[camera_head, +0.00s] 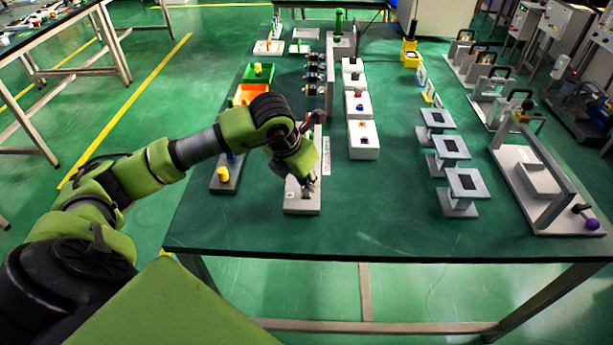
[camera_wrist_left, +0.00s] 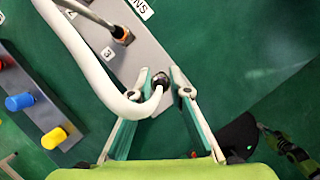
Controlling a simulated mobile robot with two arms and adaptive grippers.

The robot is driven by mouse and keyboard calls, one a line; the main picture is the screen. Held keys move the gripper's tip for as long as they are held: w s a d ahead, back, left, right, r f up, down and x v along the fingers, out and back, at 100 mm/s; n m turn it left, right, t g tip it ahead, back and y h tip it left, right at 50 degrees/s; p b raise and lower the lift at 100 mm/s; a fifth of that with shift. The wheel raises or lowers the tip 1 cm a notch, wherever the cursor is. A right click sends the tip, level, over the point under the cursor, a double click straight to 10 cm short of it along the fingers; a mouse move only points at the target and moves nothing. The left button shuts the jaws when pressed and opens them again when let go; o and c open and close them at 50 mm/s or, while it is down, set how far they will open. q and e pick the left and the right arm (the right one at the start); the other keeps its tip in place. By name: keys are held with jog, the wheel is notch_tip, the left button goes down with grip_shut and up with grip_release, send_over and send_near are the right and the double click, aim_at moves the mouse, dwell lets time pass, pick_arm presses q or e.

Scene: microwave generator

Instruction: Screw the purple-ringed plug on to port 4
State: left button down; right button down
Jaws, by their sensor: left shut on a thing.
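My left gripper (camera_head: 307,188) is low over the near end of a long grey port plate (camera_head: 300,206). In the left wrist view my left gripper (camera_wrist_left: 163,76) is shut on a dark plug (camera_wrist_left: 161,83), a finger on each side. A thick white cable (camera_wrist_left: 92,72) curves from the plug. The plug is at the plate's near end, past the label 3 (camera_wrist_left: 107,53). Its ring colour and port number are hidden, and I cannot tell how deep it sits. Another plug (camera_wrist_left: 121,34) stands in the plate near label 3.
A dark stand with yellow (camera_wrist_left: 54,138), blue (camera_wrist_left: 19,102) and red pegs is left of the plate. White boxes with buttons (camera_head: 362,142) stand to the right. Grey pedestals (camera_head: 465,182) and a lever fixture (camera_head: 540,185) are farther right. The table's front middle is clear.

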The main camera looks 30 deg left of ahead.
pick_arm(q)
jog(key=shift+f, duration=0.3)
pick_arm(e)
jog(key=shift+a+f, duration=0.15)
jog(key=shift+a, duration=0.45)
jog(key=shift+d, duration=0.25)
jog(key=shift+d+f, duration=0.2)
jog(key=shift+f, duration=0.05)
pick_arm(q)
jog(key=shift+f+b, duration=0.25)
jog(key=shift+b, duration=0.6)
pick_arm(e)
jog(key=shift+f, duration=0.25)
